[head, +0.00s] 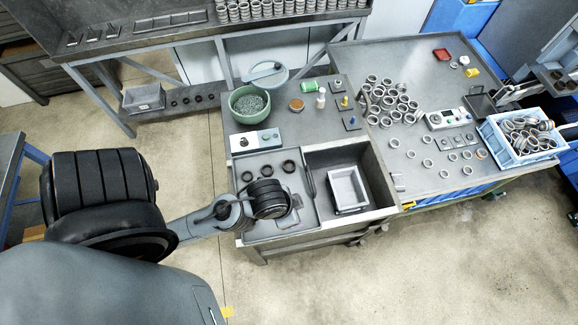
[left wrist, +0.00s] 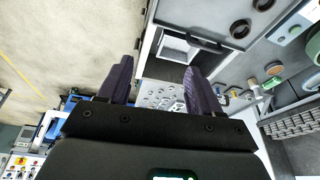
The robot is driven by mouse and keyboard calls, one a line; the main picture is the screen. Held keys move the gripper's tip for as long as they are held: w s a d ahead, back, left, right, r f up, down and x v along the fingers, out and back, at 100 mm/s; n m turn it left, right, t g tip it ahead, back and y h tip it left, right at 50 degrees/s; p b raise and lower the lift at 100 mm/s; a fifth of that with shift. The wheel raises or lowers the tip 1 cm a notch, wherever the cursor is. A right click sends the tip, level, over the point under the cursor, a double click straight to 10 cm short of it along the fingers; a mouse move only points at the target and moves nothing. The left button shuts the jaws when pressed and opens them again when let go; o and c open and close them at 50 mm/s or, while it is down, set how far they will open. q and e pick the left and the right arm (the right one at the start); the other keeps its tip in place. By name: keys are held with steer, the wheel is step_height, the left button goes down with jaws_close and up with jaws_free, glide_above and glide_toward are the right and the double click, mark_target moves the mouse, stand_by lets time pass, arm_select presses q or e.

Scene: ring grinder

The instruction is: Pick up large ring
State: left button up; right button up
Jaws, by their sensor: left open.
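Three dark rings lie in a row on the grey left part of the bench top in the head view: a left one (head: 247,181), a middle one (head: 267,175) and a right one (head: 288,172). They look close in size, and I cannot tell which is largest. My left arm reaches in from the left, its wrist just in front of the rings. In the left wrist view my left gripper (left wrist: 158,76) has its dark fingers wide apart with nothing between them. Dark rings (left wrist: 232,30) show beyond and right of the fingers. My right gripper is not in view.
A recessed bin holding a light tray (head: 334,191) is right of the rings. A control box (head: 244,142) and a green bowl (head: 236,110) stand behind them. Many metal rings (head: 388,103) and a blue crate (head: 549,151) are on the right table.

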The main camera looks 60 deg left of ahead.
arm_select(q)
steer(key=shift+s, duration=0.15)
steer(key=shift+o, duration=0.3)
steer(key=o, duration=0.4)
steer(key=shift+d, duration=0.2)
steer(key=shift+o, duration=0.2)
steer(key=shift+f, duration=0.1)
